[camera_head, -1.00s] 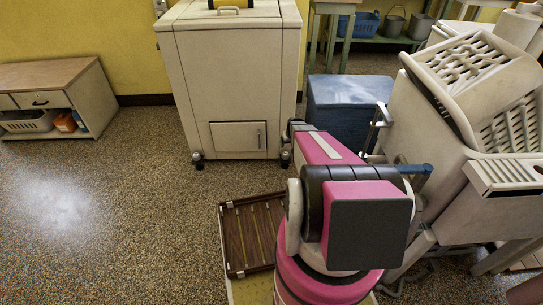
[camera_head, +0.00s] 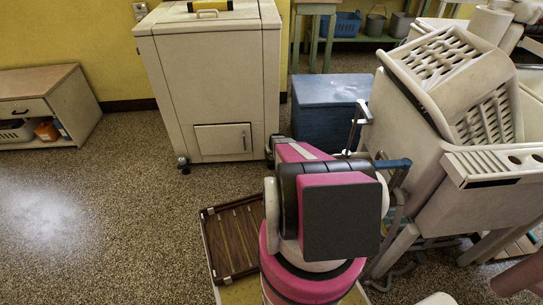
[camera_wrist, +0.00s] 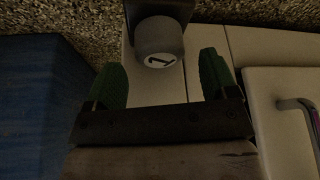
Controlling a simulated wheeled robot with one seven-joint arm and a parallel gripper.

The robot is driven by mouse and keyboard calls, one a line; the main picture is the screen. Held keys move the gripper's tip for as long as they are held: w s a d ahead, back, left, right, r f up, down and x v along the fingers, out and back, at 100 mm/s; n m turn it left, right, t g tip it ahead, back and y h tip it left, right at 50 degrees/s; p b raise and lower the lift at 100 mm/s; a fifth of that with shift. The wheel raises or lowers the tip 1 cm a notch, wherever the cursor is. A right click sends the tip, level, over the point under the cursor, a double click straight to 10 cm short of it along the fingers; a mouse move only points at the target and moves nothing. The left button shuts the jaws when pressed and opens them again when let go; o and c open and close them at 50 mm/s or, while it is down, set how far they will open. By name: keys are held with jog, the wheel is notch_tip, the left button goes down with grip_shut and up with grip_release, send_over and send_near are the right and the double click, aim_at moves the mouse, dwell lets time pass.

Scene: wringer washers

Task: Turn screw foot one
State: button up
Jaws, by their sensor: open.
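Screw foot one (camera_wrist: 160,42) is a grey round knob with a white disc marked "1", at the top centre of the wrist view. It is at the base of the cream cabinet (camera_head: 212,85). My gripper (camera_wrist: 162,78) has two green fingers, spread apart, one on each side below the knob in the picture. The gap between them is empty and lines up with the knob; I cannot tell the exact distance. In the head view my arm hides the gripper. Another dark foot (camera_head: 183,165) shows at the cabinet's left corner.
A blue box (camera_head: 328,105) stands right of the cabinet and also fills the left of the wrist view (camera_wrist: 40,110). The cabinet's small door (camera_head: 222,138) has a handle. A brown slatted rack (camera_head: 233,240) lies near my base. Speckled floor is clear at left.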

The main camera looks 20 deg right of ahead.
jog(key=shift+x, duration=1.25)
jog(key=c, duration=0.9)
jog(key=shift+m, duration=0.4)
jog(key=m+h, duration=0.1)
jog(key=m, duration=0.2)
jog(key=shift+m+g+h, duration=0.3)
jog(key=shift+h, duration=0.1)
jog(key=shift+a+m+g+h, duration=0.1)
jog(key=shift+m+g+h, duration=0.4)
jog(key=shift+m, duration=1.7)
